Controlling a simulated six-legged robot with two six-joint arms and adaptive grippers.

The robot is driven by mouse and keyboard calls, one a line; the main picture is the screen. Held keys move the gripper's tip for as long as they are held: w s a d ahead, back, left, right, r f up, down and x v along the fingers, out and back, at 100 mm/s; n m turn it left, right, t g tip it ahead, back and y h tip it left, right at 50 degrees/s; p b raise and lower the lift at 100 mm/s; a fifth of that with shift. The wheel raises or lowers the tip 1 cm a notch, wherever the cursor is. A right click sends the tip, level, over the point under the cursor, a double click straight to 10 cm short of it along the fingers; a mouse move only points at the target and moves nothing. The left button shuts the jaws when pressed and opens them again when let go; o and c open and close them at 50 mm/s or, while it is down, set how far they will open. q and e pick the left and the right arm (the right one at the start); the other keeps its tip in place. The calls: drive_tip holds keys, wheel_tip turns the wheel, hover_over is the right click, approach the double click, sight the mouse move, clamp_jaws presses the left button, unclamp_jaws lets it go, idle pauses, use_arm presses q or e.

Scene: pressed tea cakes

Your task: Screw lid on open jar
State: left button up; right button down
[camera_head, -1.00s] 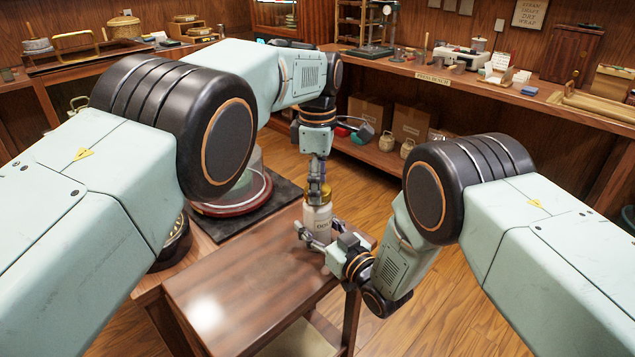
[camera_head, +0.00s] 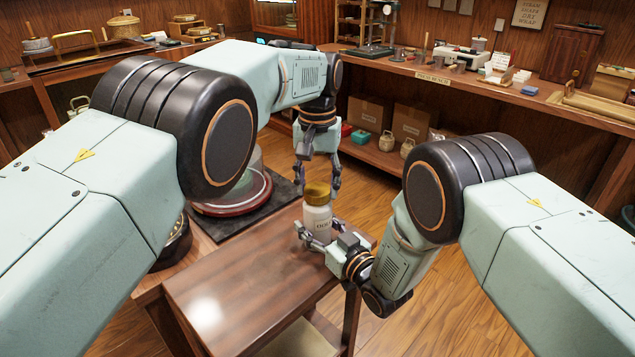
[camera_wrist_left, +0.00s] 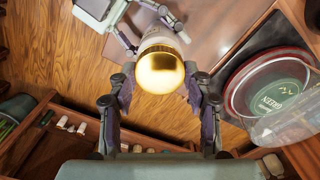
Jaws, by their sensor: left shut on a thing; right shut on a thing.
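The jar (camera_head: 318,217) is pale and labelled and stands upright at the small table's far right edge. The gold lid (camera_head: 317,190) sits on its top, level as far as I can tell; whether the threads are engaged is hidden. My left gripper (camera_head: 317,183) points down from above, shut on the lid with a finger on either side. In the left wrist view the lid (camera_wrist_left: 160,73) lies between the fingertips (camera_wrist_left: 163,85). My right gripper (camera_head: 316,236) is shut on the jar's lower body from the front right. The jar shows partly in the left wrist view (camera_wrist_left: 158,37).
The brown table (camera_head: 245,285) is clear in front of the jar. A round red-rimmed stand (camera_head: 232,207) on a dark mat (camera_head: 285,192) is left of the jar. A back workbench (camera_head: 500,88) holds tools and boxes. A shelf below holds cartons (camera_head: 411,122).

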use_arm(q)
drive_tip(key=m, duration=1.3)
drive_tip(key=shift+m, duration=0.4)
drive_tip(key=o, duration=1.4)
drive_tip(key=shift+c, duration=0.2)
drive_tip(key=shift+r, duration=3.7)
use_arm(e)
drive_tip(key=shift+c, duration=2)
unclamp_jaws()
drive_tip(key=shift+s, duration=0.1)
